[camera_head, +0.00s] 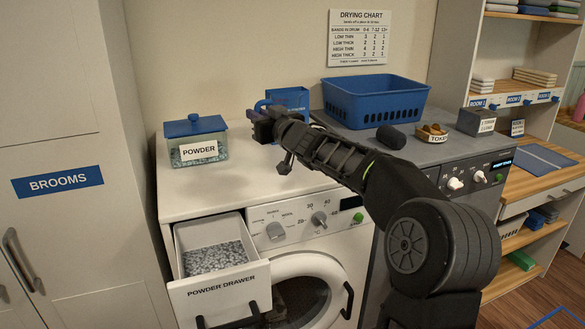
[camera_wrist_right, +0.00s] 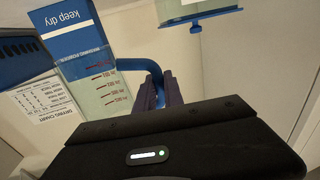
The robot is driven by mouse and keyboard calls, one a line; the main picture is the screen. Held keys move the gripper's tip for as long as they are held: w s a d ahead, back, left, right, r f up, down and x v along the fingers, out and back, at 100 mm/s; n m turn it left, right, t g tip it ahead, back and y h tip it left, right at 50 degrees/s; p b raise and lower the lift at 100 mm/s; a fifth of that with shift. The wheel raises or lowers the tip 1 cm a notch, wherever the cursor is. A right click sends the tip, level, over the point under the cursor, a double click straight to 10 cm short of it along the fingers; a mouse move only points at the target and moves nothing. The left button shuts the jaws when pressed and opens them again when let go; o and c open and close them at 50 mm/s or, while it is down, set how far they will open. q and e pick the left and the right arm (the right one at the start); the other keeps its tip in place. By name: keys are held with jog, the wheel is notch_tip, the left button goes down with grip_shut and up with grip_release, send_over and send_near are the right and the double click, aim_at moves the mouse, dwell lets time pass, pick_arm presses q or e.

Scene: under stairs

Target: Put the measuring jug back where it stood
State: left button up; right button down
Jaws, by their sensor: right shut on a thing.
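My right gripper (camera_head: 264,122) is shut on the blue handle (camera_wrist_right: 146,66). The arm hides the jug's lower part in the head view, so I cannot tell whether it touches the machine top. My left gripper is not in view.
A powder box (camera_head: 198,148) with a blue lid stands left on the white washing machine (camera_head: 200,205). The powder drawer (camera_head: 215,285) is open with grains inside. A blue basket (camera_head: 375,105), a dark roll (camera_head: 391,137) and a token dish (camera_head: 433,136) sit on the grey machine.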

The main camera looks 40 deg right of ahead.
jog(key=shift+a+f, duration=0.1)
jog(key=shift+f, duration=0.05)
notch_tip(320, 180, down, 6)
jog(key=b, duration=0.2)
jog(key=shift+b, duration=0.35)
jog(key=shift+f, duration=0.1)
jog(key=shift+f+b, duration=0.45)
jog(key=shift+f, duration=1.4)
